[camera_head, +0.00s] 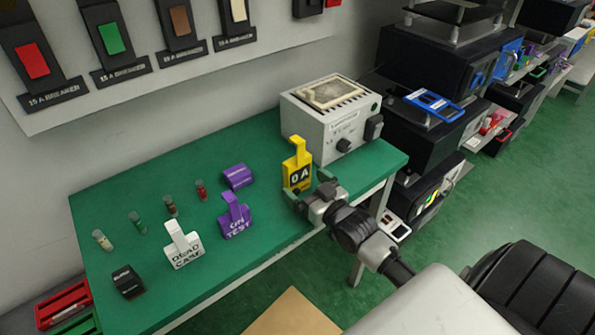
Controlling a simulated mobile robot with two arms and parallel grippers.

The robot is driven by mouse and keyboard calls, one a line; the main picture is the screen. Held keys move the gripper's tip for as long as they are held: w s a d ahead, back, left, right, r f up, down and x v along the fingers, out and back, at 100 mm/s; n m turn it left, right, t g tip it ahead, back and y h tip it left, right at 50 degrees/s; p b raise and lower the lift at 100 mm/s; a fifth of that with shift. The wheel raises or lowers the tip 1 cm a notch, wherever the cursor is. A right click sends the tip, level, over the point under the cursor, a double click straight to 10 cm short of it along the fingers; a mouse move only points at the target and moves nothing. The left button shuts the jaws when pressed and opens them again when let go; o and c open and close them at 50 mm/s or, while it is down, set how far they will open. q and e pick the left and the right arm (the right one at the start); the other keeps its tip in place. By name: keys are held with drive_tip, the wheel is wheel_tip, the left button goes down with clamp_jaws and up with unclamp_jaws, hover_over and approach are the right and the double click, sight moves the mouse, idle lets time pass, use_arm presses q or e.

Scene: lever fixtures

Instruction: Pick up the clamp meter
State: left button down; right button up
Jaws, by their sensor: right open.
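A yellow device marked "0 A" (298,166), which looks like the clamp meter, stands upright near the right end of the green bench (150,185). My right gripper (307,189) is open just in front of it, at the bench's front edge. Its fingers are apart, near the lower part of the meter, and hide a little of its base. I cannot tell whether they touch it. My left gripper is not in view.

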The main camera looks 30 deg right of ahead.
drive_tip(key=shift+w+a, duration=0.15)
drive_tip(key=shift+w, duration=0.85)
drive_tip(key=shift+c, duration=0.2)
drive_tip(key=c, duration=1)
drive_tip(key=shift+c, duration=0.4)
drive_tip(key=shift+r, duration=0.1)
